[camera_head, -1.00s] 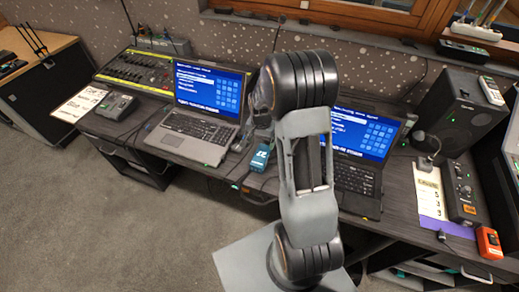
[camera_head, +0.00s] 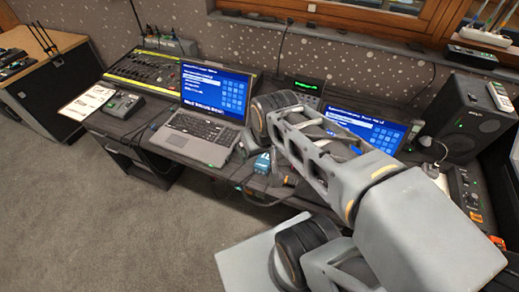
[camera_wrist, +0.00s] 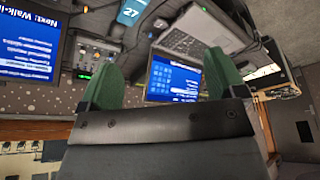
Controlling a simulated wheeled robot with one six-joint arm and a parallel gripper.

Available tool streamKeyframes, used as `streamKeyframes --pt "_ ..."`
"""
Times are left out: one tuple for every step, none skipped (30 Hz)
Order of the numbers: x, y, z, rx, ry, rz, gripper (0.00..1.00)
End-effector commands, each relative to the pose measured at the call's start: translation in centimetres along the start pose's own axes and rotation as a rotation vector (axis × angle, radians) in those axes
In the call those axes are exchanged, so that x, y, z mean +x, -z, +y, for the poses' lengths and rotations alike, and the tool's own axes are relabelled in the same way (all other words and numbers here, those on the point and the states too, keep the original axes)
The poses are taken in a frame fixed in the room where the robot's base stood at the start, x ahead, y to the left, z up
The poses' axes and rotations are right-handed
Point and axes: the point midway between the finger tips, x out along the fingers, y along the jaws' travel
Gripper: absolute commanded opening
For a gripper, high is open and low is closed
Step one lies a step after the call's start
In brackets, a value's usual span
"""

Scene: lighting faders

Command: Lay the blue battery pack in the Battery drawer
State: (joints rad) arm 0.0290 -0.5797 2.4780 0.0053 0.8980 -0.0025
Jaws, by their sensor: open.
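A small blue block with a white number, which looks like the blue battery pack (camera_head: 262,163), lies on the dark desk between the two laptops in the head view. It also shows at the top edge of the wrist view (camera_wrist: 132,11), partly cut off. My gripper (camera_wrist: 162,78) shows two green fingers spread wide apart in the wrist view, with nothing between them. The pack is beyond the fingers and apart from them. In the head view my arm hides the gripper's fingers. No drawer labelled Battery can be made out.
The left laptop (camera_head: 196,137) and a right laptop (camera_head: 350,128) stand open on the desk, the right one largely behind my arm. A speaker (camera_head: 470,118) is at the right. An open compartment (camera_head: 135,165) shows under the desk's left part. The carpet (camera_head: 140,230) in front is clear.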

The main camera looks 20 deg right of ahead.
Motion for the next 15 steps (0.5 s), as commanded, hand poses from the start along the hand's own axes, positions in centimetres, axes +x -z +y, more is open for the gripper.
streamKeyframes --pt "0.2 -0.5 -0.4 -0.014 0.001 0.005 0.89" --pt "0.8 -0.8 -0.3 -0.015 0.0 -0.006 0.89" --pt "1.6 -1.1 -0.2 -0.013 -0.003 -0.027 0.89" --pt "2.5 -1.3 0.0 -0.009 -0.005 -0.048 0.89" --pt "3.4 -1.4 0.7 -0.002 -0.007 -0.07 0.89" --pt "4.7 -1.2 1.2 0.011 -0.01 -0.1 0.89" --pt "5.7 -1.1 1.6 0.023 -0.013 -0.125 0.89" --pt "6.8 -0.8 1.9 0.036 -0.016 -0.149 0.89" --pt "8.3 -0.3 2.4 0.062 -0.021 -0.181 0.89" --pt "9.4 0.1 2.8 0.086 -0.024 -0.204 0.89" --pt "10.6 0.6 3.3 0.114 -0.028 -0.226 0.89" --pt "12.0 1.2 3.8 0.155 -0.034 -0.253 0.89" --pt "13.1 1.7 4.3 0.189 -0.039 -0.272 0.89" --pt "14.2 2.1 4.8 0.225 -0.045 -0.289 0.89" --pt "15.7 2.8 5.3 0.273 -0.053 -0.31 0.89"
